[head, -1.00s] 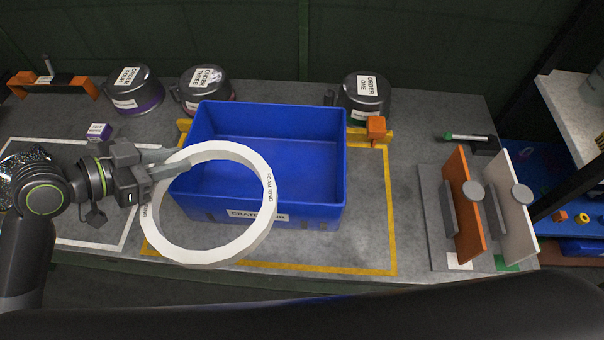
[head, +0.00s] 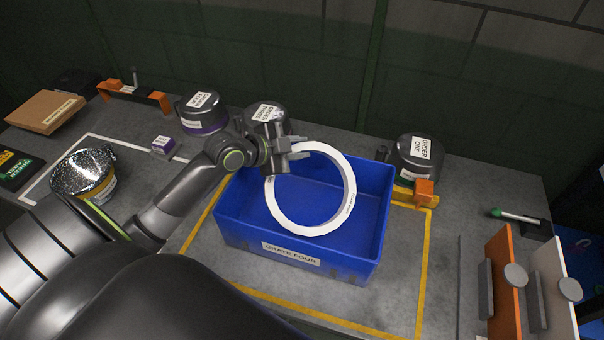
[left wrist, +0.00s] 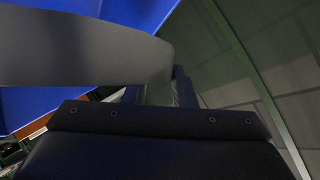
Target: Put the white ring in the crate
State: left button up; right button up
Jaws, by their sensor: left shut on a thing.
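The white ring (head: 347,200) is held over the blue crate (head: 230,232) in the head view. My left gripper (head: 300,150) is shut on the ring's upper left rim. The ring appears tilted, with the crate's blue floor visible through its hole. I cannot tell whether the ring touches the crate. The crate front carries a label reading "CRATE FOUR". In the left wrist view, the ring (left wrist: 80,52) shows as a large pale grey curve across the upper left, with the blue crate (left wrist: 30,108) behind it. My right gripper is not in view.
Lidded pots stand behind the crate, one at the right (head: 415,160) and one at the left (head: 203,113). An orange block (head: 424,190) sits near the crate's right back corner. A foil-topped tub (head: 85,173) stands at left. Upright orange and white panels (head: 504,270) stand at right.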

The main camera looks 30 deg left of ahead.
pick_arm(q)
notch_tip(320, 180, down, 5)
jog(key=shift+f, duration=0.15)
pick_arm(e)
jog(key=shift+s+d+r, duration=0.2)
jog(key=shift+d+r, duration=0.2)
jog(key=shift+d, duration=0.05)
pick_arm(q)
jog(key=shift+f, duration=0.1)
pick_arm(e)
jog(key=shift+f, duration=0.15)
pick_arm(q)
jog(key=shift+f, duration=0.1)
jog(key=o, duration=1)
jog(key=shift+r, duration=0.2)
